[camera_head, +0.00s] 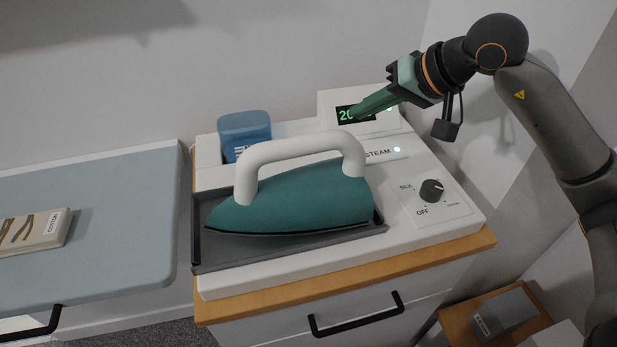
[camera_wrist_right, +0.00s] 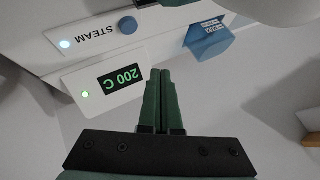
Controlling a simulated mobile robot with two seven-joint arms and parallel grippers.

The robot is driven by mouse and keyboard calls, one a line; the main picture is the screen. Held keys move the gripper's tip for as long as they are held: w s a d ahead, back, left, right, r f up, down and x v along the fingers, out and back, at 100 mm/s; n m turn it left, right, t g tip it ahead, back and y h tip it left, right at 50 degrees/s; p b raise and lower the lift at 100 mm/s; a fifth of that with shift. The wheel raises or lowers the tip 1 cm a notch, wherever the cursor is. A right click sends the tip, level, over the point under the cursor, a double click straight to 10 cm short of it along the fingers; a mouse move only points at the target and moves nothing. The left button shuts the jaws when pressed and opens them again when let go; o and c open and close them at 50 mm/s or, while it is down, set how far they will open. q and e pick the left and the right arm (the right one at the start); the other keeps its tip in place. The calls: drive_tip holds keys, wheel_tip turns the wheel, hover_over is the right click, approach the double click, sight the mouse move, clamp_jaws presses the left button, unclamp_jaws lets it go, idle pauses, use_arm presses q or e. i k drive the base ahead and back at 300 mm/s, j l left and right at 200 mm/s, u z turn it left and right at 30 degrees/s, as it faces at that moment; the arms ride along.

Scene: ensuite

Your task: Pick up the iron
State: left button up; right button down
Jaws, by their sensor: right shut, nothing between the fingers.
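The iron (camera_head: 303,196) has a teal body and a thick white handle (camera_head: 292,150). It rests in a dark tray (camera_head: 285,252) on the white ironing station, with its tip to the left. My right gripper (camera_head: 358,112) is shut and empty. It is above the back right of the station, in front of the temperature display, apart from the iron. In the right wrist view its green fingers (camera_wrist_right: 160,75) are together, beside the display box (camera_wrist_right: 105,82) reading "200 C". Only small parts at the top edge of that view could be the iron. My left gripper is not in view.
A blue container (camera_head: 245,135) stands behind the iron. A STEAM panel (camera_head: 385,152) with a lit light and a dial (camera_head: 431,190) reading SILK and OFF are to the right. A grey-blue ironing board (camera_head: 110,215) with a folded cotton item (camera_head: 35,232) is at left.

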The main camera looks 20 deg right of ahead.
sight(333, 194)
drive_tip(key=k, duration=1)
